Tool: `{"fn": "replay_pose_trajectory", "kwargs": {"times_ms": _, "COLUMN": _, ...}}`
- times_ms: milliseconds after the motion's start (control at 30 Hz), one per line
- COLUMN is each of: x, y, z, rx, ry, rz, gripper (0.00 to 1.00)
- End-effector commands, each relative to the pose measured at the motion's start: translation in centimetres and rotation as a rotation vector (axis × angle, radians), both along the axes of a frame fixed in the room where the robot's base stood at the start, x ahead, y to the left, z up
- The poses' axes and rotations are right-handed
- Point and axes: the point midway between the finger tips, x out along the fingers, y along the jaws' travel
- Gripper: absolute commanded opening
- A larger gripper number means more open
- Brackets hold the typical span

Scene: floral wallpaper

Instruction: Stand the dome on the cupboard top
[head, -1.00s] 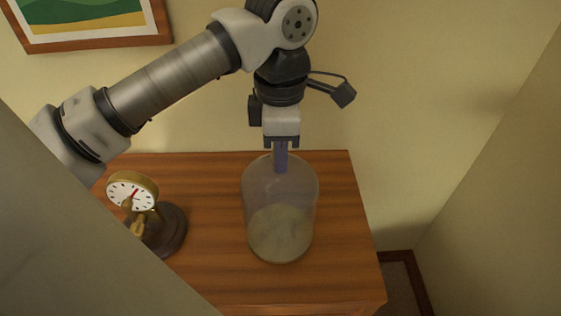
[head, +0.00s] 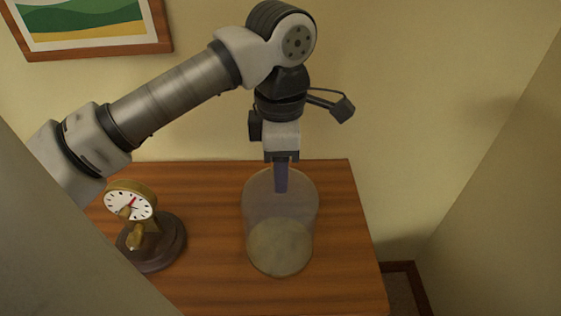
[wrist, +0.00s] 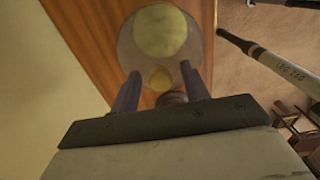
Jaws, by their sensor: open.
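The dome (head: 257,222) is a clear, rounded glass cover standing upright on the wooden cupboard top (head: 344,235). A pale yellowish disc shows through its lower end. My gripper (head: 281,190) points straight down at the dome's upper end, its fingers overlapping the glass in the head view. In the wrist view my gripper (wrist: 160,90) has its two fingers apart, and the dome (wrist: 128,42) shows beyond and between them. I cannot tell whether the fingers touch the glass.
A brass clock (head: 130,200) on a dark round base stands left of the dome, partly cut off by a grey surface in front. Walls rise behind and at the right. A framed picture (head: 90,52) hangs at upper left. Cupboard top right of the dome is bare.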

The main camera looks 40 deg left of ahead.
Motion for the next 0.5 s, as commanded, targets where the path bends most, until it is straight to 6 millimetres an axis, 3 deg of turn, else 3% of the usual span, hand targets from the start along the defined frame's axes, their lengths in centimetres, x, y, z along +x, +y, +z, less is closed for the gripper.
{"fn": "replay_pose_trajectory", "kwargs": {"times_ms": 167, "x": 0.0, "y": 0.0, "z": 2.1, "rx": 0.001, "ry": 0.000, "rz": 0.000, "gripper": 0.46}}
{"fn": "replay_pose_trajectory", "kwargs": {"times_ms": 500, "x": 0.0, "y": 0.0, "z": 9.3, "rx": 0.001, "ry": -0.002, "rz": 0.000, "gripper": 0.46}}
